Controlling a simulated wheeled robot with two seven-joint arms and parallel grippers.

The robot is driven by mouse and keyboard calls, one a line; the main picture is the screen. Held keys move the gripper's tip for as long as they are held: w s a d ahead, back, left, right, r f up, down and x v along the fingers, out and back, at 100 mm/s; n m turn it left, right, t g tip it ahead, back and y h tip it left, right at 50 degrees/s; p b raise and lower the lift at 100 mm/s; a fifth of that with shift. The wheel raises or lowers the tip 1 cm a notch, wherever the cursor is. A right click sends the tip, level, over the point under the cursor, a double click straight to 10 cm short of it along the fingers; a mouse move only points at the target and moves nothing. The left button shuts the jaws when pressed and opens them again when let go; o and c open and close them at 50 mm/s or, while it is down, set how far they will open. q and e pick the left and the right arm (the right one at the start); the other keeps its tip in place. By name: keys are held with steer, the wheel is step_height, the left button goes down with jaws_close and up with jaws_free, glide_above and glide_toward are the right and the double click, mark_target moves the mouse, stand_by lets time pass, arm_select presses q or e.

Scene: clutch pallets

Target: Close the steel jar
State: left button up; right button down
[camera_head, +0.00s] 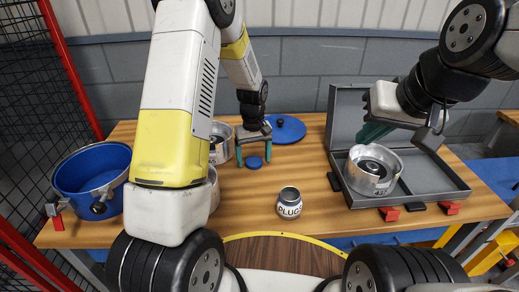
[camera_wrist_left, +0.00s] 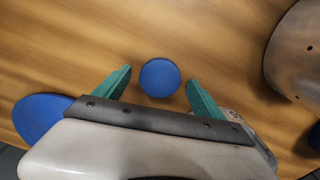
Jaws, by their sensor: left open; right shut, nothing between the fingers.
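The steel jar (camera_head: 289,203), labelled PLUG, stands upright on the table with a dark opening at its top and no lid on it. A small round blue lid (camera_head: 254,162) lies on the table behind and left of the jar. My left gripper (camera_head: 253,155) points down over this lid, open, with a finger on each side. In the left wrist view the blue lid (camera_wrist_left: 160,78) lies between the spread teal fingertips (camera_wrist_left: 158,84), with gaps on both sides. My right gripper (camera_head: 366,139) is shut and empty above the grey case, away from the jar.
A large blue lid with a knob (camera_head: 285,129) lies behind my left gripper. A blue pot (camera_head: 92,170) stands at the left. Metal clutch parts stand behind my left arm. An open grey case (camera_head: 432,182) holds a clutch part (camera_head: 374,171). The table around the jar is clear.

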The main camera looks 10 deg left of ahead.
mark_target(254, 161)
arm_select(q)
steer(key=c, duration=1.4)
steer(key=shift+r, duration=0.15)
steer(key=shift+r, duration=0.6)
step_height(254, 161, up, 2)
steer(key=shift+s+d+r, duration=0.1)
steer(key=shift+r, duration=0.05)
steer(key=s, duration=0.5)
steer(key=s+d, duration=0.1)
steer(key=s, duration=0.4)
steer(key=s+r, duration=0.1)
steer(key=s, duration=0.4)
steer(key=shift+s+d+r, duration=0.1)
steer(key=shift+s+d, duration=0.25)
steer(key=shift+d, duration=0.05)
